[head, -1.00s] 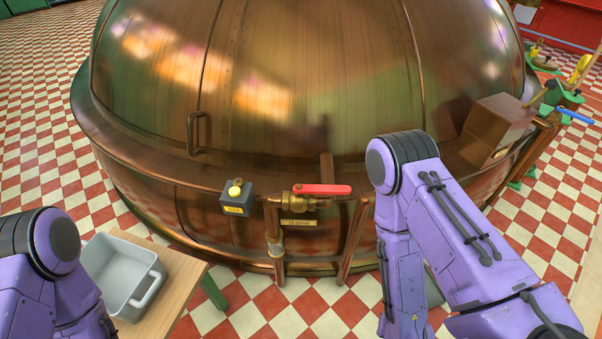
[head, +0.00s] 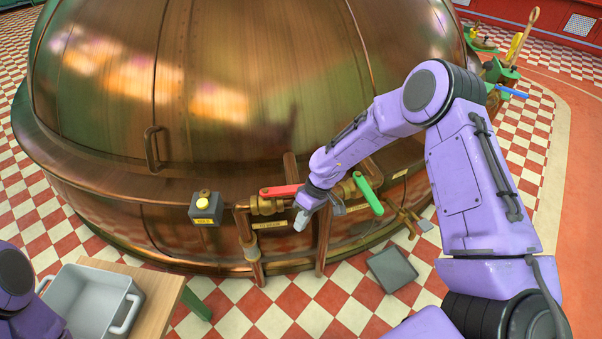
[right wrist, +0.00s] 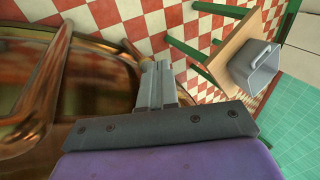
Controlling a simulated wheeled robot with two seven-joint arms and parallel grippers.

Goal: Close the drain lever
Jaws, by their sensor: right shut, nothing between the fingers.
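A red lever (head: 279,191) sits on a brass valve (head: 266,207) at the front of the copper kettle, lying roughly level, its handle to the right. A green lever (head: 369,194) on another valve to its right slants down to the right. The label plates are too small to read, so I cannot tell which is the drain lever. My right gripper (head: 300,220) is at the right end of the red lever, pointing down; contact is unclear. In the right wrist view its fingers (right wrist: 157,86) are together and empty. Only part of my left arm shows, without its gripper.
A black box with a yellow button (head: 203,204) is left of the red lever. Copper pipes (head: 323,240) run below the valves. A grey tub (head: 91,303) stands on a wooden table (head: 168,290) at lower left. A dark grey plate (head: 392,269) is low at right.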

